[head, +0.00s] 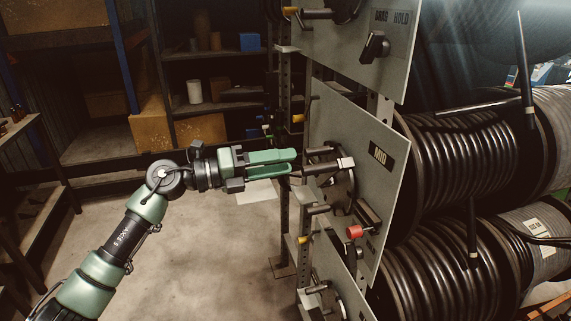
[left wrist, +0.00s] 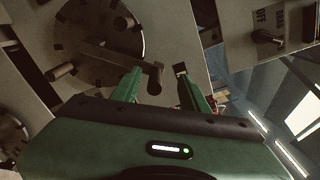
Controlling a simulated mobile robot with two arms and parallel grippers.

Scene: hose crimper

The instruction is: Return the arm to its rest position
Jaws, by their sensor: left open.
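My left arm comes in from the left in the head view. My left gripper (head: 293,163) is open beside the MID panel (head: 369,125), close to its round crank disc (head: 343,190). In the left wrist view the two green fingers of the left gripper (left wrist: 157,78) are spread apart. The end of a dark crank bar (left wrist: 155,76) shows between or just beyond the fingertips; I cannot tell whether they touch it. The crank disc also shows in the left wrist view (left wrist: 100,28). My right gripper is not in view.
A red knob (head: 354,232) sticks out low on the MID panel. A panel with a dark switch (head: 374,47) is above, and another panel is below. Hose reels (head: 455,165) fill the right. Shelves (head: 210,107) stand at the back left. The floor (head: 215,260) is clear left of the panels.

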